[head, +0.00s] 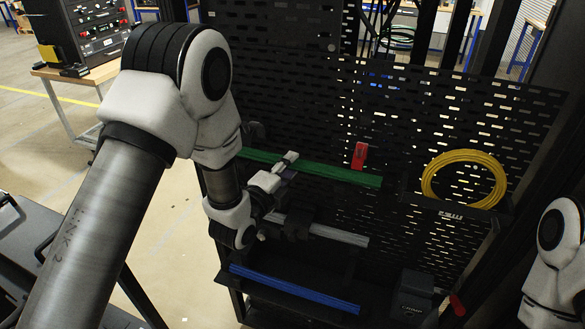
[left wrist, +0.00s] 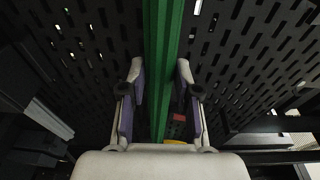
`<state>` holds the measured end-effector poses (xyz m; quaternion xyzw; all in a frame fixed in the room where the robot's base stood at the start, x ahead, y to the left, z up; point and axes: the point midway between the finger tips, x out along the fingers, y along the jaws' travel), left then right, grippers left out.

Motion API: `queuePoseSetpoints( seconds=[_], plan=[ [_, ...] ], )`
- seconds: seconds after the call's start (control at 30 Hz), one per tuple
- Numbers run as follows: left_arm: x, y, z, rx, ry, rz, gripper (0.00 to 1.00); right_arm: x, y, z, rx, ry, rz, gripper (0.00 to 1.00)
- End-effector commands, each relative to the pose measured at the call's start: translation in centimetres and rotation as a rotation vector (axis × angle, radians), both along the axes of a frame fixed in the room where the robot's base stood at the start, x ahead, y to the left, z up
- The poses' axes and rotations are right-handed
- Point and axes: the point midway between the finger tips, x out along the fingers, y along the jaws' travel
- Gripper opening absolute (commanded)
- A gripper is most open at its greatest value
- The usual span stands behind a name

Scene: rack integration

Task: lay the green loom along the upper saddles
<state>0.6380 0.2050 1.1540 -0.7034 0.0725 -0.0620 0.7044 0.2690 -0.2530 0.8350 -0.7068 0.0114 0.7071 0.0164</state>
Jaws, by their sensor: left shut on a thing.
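The green loom (head: 340,174) is a long straight bundle in front of the black perforated panel, sloping slightly down to the right in the head view. My left gripper (head: 284,167) is shut on it left of its middle. In the left wrist view the green loom (left wrist: 162,60) runs between the two fingers of my left gripper (left wrist: 160,85). A red piece (head: 360,155) stands on the panel just above the loom's right part. I cannot make out the upper saddles, nor whether the loom touches the panel. My right gripper is out of view.
A grey loom (head: 340,235) lies lower on the rack, partly behind my left arm. A blue loom (head: 295,288) lies on the bottom shelf (head: 262,296). A yellow cable coil (head: 464,154) hangs at right. A dark box (head: 413,292) stands at lower right.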

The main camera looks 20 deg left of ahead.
Motion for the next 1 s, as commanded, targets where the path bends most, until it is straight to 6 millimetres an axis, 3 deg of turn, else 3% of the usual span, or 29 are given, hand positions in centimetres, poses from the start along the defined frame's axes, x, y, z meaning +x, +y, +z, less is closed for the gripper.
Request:
queuePoseSetpoints(
  seconds=[0.17,0.2,0.27,0.63,1.0],
  plan=[
    [0.0,0.0,-0.5,0.000,-0.001,0.000,0.00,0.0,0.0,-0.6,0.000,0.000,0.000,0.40],
    [0.0,0.0,-0.4,0.000,-0.001,0.000,0.39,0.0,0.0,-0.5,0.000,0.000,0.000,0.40],
    [0.0,0.0,-0.4,0.000,-0.001,0.000,0.60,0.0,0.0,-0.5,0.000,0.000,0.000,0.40],
    [-0.4,0.1,-0.5,-0.001,0.001,0.000,0.61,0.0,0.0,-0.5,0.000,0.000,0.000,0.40],
    [-6.8,1.3,-0.4,-0.001,0.002,0.001,0.61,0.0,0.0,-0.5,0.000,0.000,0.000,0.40]
  ],
)
